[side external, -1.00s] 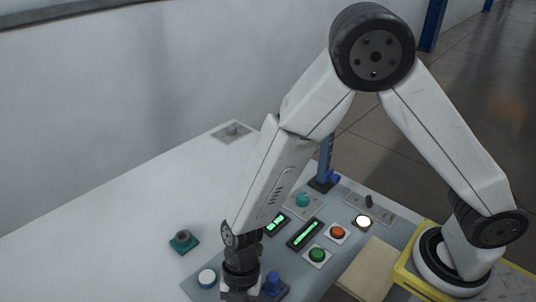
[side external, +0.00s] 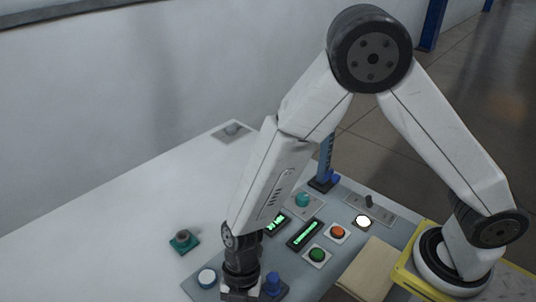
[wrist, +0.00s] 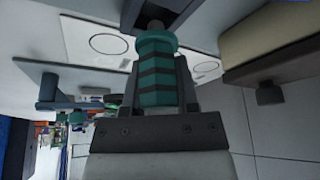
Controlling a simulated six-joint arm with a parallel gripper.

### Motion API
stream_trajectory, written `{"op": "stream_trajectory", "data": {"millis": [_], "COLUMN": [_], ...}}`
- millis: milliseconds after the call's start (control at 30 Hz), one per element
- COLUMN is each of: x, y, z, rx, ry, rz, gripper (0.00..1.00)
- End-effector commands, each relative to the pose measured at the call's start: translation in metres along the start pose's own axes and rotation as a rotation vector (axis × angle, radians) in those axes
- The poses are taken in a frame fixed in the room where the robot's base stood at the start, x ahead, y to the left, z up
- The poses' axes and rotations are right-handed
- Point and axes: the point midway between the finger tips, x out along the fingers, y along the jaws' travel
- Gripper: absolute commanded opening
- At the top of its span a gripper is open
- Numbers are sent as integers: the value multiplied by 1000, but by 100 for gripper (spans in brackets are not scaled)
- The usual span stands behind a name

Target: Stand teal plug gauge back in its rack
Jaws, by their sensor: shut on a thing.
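The teal plug gauge (wrist: 155,75), banded with dark rings, is between the jaws of my gripper in the wrist view. A grey pin end shows at its far tip, close to a dark block (wrist: 150,10); I cannot tell whether they touch. In the side view my gripper (side external: 240,292) points down at the bottom edge, partly cut off, and the gauge is not visible there. I cannot tell which part is the gauge's rack.
A grey control panel (side external: 345,208) carries lit displays, a green button (side external: 317,255), an orange button (side external: 337,232) and a teal knob (side external: 302,199). The white table at far left is clear.

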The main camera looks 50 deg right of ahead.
Motion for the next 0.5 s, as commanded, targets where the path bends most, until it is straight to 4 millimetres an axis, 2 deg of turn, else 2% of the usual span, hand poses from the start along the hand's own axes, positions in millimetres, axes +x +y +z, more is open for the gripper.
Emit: {"op": "stream_trajectory", "data": {"millis": [500], "x": [4], "y": [0], "z": [2], "rx": [0], "ry": [0], "rz": [0], "gripper": [0]}}
